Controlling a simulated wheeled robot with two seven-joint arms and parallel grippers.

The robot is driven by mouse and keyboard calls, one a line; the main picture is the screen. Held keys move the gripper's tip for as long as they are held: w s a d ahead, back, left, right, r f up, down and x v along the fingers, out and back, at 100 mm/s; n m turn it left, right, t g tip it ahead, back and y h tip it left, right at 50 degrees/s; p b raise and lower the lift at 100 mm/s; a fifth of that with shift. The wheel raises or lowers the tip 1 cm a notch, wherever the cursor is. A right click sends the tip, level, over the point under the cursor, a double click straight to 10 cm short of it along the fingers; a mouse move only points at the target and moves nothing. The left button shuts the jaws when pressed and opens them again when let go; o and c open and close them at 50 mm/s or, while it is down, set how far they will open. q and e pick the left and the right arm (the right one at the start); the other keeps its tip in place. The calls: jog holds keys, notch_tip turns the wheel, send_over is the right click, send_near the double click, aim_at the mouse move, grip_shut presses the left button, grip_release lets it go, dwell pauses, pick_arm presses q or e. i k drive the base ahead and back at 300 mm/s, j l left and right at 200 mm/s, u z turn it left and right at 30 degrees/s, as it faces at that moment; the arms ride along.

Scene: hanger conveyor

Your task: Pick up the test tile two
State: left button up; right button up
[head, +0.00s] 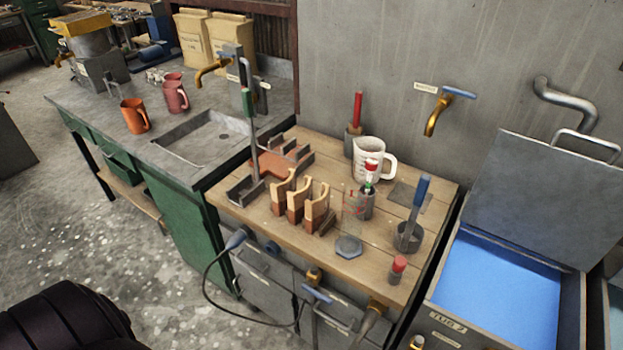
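Three upright test tiles stand in a row on the wooden bench top, tan above and darker brown below. They are the left tile (280,196), the middle tile (298,200) and the right tile (317,208). I cannot make out a number on any of them, so I cannot tell which one is tile two. Neither of my grippers shows in the head view.
Left of the tiles stands a metal stand (252,135). Right of them are a clear cylinder (350,215), a white jug (370,158) and a grey pot with a blue-handled tool (409,236). An open tub (510,290) with blue contents stands at the right.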

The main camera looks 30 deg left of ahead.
aim_at(295, 201)
jog(key=u, duration=1.05)
jog(key=z, duration=2.3)
jog(key=u, duration=2.2)
